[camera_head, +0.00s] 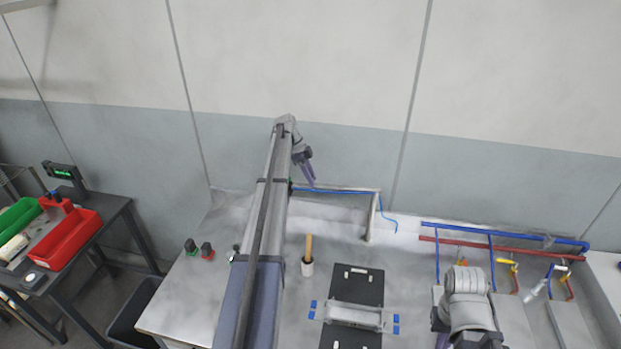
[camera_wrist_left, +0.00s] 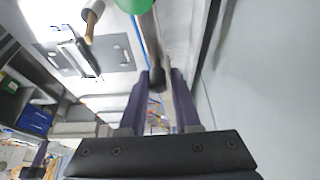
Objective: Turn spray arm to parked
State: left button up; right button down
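The spray arm appears to be the thin grey bar (camera_head: 345,189) with a blue hose along it, on an upright post (camera_head: 371,225) at the back of the bench. Its left end is hidden behind my left arm. My left gripper (camera_head: 311,184) points down close to the bar near that left end. In the left wrist view my left gripper (camera_wrist_left: 157,88) has its purple fingers apart. A dark grey rod (camera_wrist_left: 152,45) with a green end (camera_wrist_left: 130,4) shows between them in the picture; I cannot tell if they touch it.
A wooden-handled tool (camera_head: 308,248) stands in a white cup. A black board (camera_head: 358,283) holds a clear part with blue ends. Red and blue pipes (camera_head: 510,238) with yellow handles are at right. Two buttons (camera_head: 199,248) sit left; a red bin (camera_head: 68,238) is on the side table.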

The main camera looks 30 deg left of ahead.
pick_arm(q)
jog(key=o, duration=0.4)
jog(key=shift+w, duration=0.15)
jog(key=shift+r, duration=0.1)
jog(key=p+v, duration=0.7)
jog(key=shift+a+r, duration=0.2)
